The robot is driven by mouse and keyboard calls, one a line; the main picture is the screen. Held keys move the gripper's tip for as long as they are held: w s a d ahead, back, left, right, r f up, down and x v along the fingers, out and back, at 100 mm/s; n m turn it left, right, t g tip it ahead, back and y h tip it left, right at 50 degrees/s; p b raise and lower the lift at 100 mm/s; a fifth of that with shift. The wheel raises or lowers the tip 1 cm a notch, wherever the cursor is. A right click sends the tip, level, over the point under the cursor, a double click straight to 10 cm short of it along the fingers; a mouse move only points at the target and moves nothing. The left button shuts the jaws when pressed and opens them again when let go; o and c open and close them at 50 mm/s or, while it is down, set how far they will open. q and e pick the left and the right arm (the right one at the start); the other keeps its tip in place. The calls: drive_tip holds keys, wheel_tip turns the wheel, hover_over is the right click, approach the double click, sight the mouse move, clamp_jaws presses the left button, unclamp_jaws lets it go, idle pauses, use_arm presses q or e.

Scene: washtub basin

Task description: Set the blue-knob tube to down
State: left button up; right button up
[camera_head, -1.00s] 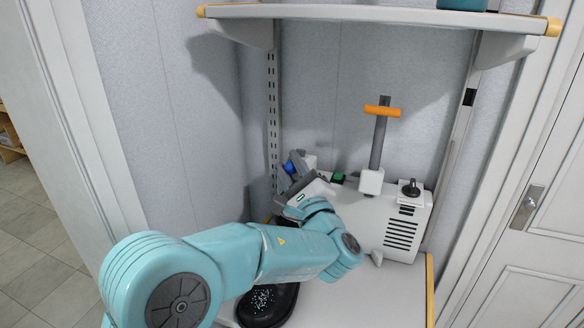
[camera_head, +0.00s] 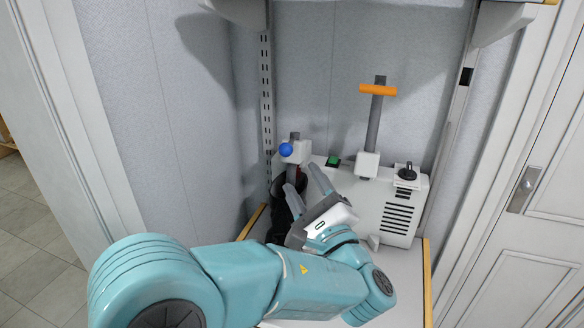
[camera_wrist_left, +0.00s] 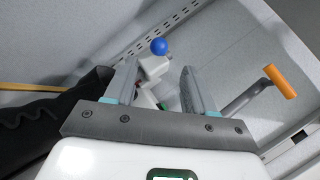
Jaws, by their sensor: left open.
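The blue knob (camera_head: 286,150) sits at the front of a white block (camera_head: 302,152) at the back left of the machine. A short dark grey tube end (camera_head: 295,136) stands just above the block, and a part below it is partly hidden by my gripper. My left gripper (camera_head: 301,177) is open and empty, in front of and slightly below the knob, with its fingers pointing towards the block. In the left wrist view the blue knob (camera_wrist_left: 159,46) shows beyond the gap between the open fingers (camera_wrist_left: 160,66), apart from them. My right gripper is not seen.
A tall grey tube with an orange T-handle (camera_head: 378,90) rises from the white machine (camera_head: 385,205). A green button (camera_head: 333,161) and a black dial (camera_head: 408,173) are on its top. A black hose or bag (camera_head: 280,215) lies at left. Walls close in behind and left.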

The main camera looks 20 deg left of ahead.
use_arm(q)
drive_tip(key=v, duration=0.6)
drive_tip(key=shift+s+b, duration=0.25)
drive_tip(key=shift+b, duration=0.2)
drive_tip(key=shift+d+f, duration=0.1)
drive_tip(key=shift+d, duration=0.05)
